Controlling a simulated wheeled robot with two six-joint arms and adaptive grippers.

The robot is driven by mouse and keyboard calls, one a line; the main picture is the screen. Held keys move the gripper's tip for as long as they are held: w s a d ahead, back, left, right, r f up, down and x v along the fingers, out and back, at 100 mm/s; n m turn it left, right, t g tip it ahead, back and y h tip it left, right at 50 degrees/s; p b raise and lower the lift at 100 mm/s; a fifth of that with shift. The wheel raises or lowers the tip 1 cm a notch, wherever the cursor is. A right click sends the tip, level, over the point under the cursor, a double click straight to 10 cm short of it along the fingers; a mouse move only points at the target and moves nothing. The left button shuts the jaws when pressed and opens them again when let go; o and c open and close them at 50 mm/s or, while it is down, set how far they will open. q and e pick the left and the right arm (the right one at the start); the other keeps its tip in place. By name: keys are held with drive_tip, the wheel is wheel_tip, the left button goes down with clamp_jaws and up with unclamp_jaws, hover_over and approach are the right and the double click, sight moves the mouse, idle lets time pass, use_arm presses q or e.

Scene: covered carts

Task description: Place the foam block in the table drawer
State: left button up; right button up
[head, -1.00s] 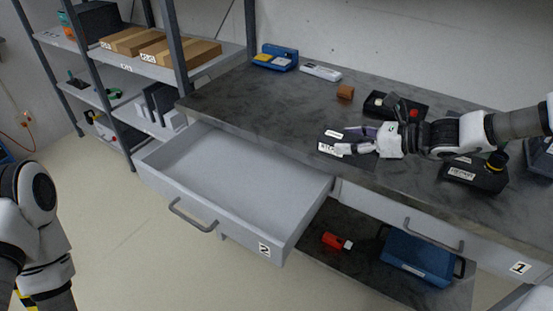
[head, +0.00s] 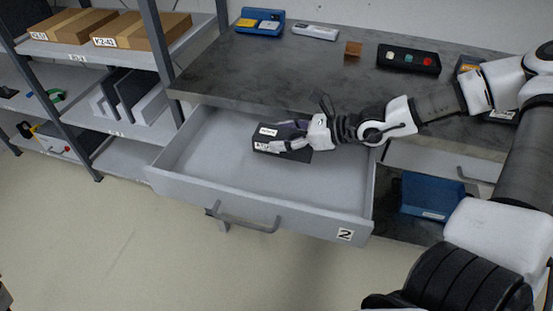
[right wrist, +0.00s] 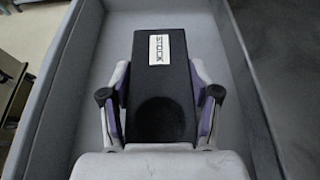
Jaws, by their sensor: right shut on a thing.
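The foam block (head: 268,142) is black with white labels, one reading STOCK in the right wrist view (right wrist: 150,90). My right gripper (head: 290,137) is shut on it, with a finger on each side. The block is over or inside the open table drawer (head: 230,200), marked 2, within its walls. The drawer's grey walls also show around the block in the right wrist view (right wrist: 62,95). I cannot tell whether the block touches the drawer floor. My left gripper is not in view.
The dark tabletop (head: 240,70) behind the drawer holds a blue tray (head: 260,21), a brown block (head: 353,49) and a black box with buttons (head: 408,60). A blue bin (head: 432,197) is on the lower shelf. A rack (head: 150,65) with cardboard boxes stands at the left.

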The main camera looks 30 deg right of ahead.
wheel_tip(320, 180, down, 6)
drive_tip(key=shift+w+a+f+b, duration=0.15)
drive_tip(key=shift+f+b, duration=0.05)
drive_tip(key=shift+b, duration=0.75)
drive_tip(key=shift+f, duration=0.1)
drive_tip(key=o, duration=1.2)
